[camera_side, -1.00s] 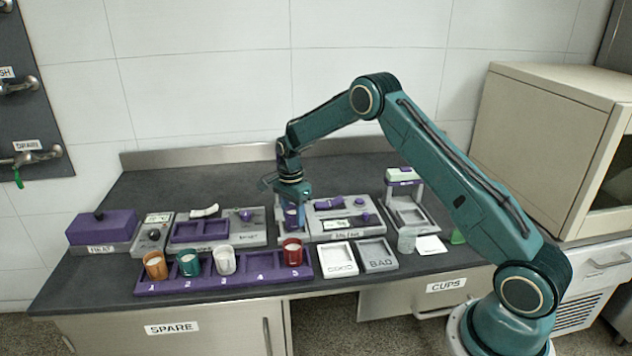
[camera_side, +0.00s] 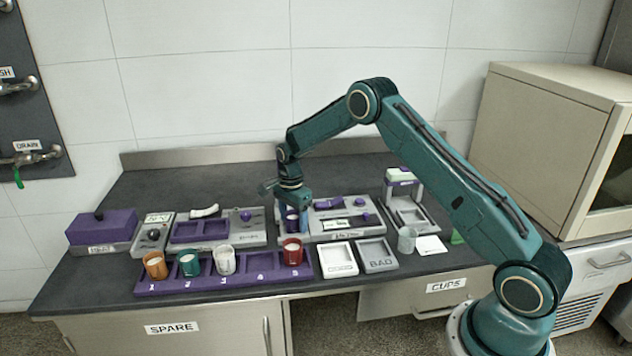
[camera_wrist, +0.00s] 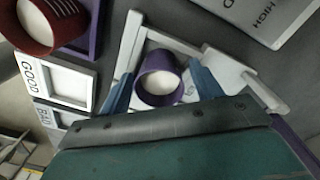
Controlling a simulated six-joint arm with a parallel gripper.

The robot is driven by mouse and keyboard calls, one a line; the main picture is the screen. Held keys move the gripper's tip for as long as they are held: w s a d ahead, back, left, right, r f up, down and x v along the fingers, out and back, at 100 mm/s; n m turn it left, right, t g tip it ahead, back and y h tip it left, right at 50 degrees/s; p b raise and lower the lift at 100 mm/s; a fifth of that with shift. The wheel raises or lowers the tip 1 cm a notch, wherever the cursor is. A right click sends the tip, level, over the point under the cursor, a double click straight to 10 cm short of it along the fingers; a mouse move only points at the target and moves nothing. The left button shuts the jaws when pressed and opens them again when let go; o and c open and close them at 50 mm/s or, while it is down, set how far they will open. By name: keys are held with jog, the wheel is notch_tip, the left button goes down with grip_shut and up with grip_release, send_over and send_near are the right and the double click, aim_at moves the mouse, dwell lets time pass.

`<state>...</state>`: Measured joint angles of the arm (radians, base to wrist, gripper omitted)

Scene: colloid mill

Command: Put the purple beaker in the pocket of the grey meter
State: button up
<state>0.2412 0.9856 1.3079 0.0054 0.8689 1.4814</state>
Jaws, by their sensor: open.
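The purple beaker (camera_wrist: 160,84) stands between my gripper's blue fingers in the wrist view, with a pale round inside showing. It also shows under my gripper in the side view (camera_side: 292,223). A light grey frame (camera_wrist: 128,48) surrounds the beaker; it appears to be the pocket at the left end of the grey meter (camera_side: 318,236). The beaker looks about upright within this frame; whether it rests fully on the bottom is hidden. My gripper (camera_wrist: 161,88) is open, one finger on each side of the beaker. In the side view my gripper (camera_side: 292,210) partly covers the beaker.
A purple rack (camera_side: 258,275) in front holds orange, teal, white and red cups; slot 4 is empty. GOOD (camera_side: 338,260) and BAD (camera_side: 376,256) trays lie to the right, beside a clear cup (camera_side: 406,240). A grey stand (camera_side: 408,205) rises right of the meter.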

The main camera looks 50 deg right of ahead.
notch_tip(320, 180, up, 12)
jog(key=shift+w+r, duration=0.15)
dwell(0.7)
dwell(0.5)
jog(key=s+a+r+n+t, duration=0.1)
jog(key=s+a+r+n, duration=0.35)
jog(key=s+r, duration=0.4)
jog(key=s+a+r+n+t, duration=0.2)
jog(key=s+a+r+n, duration=0.25)
jog(key=s+r, duration=0.45)
jog(key=s+a+n+t, duration=0.1)
jog(key=s+n, duration=0.4)
jog(key=s, duration=0.5)
jog(key=s+a+n+t, duration=0.1)
jog(key=s+a+n, duration=0.2)
jog(key=s, duration=0.7)
jog(key=n, duration=0.2)
jog(key=shift+s+a+f+n+t, duration=0.25)
jog(key=shift+a+f+n+t, duration=0.1)
jog(key=shift+a+n+t, duration=0.05)
